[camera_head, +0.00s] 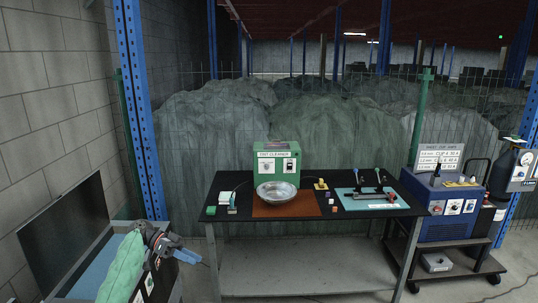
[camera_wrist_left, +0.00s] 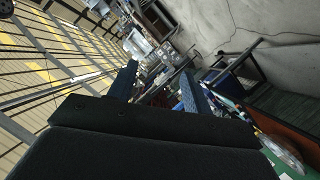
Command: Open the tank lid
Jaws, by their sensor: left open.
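A grey box-shaped tank (camera_head: 103,240) with a blue inside stands at the lower left in the head view. A dark flat panel (camera_head: 64,228) that looks like its lid stands steeply raised along the tank's left side. My left gripper (camera_head: 185,251), with blue fingers, is over the tank's right edge, apart from the panel. In the left wrist view its two blue fingers (camera_wrist_left: 158,72) are spread with nothing held between them. A green, sleeve-like shape at the tank's front hides part of it. My right gripper is not in view.
A black table (camera_head: 240,190) stands to the right, with a green machine (camera_head: 278,158), a steel bowl (camera_head: 277,192) on an orange mat, and a teal mat (camera_head: 362,204) with tools. A blue welder cart (camera_head: 445,211) stands farther right. A block wall (camera_head: 60,100) is at left.

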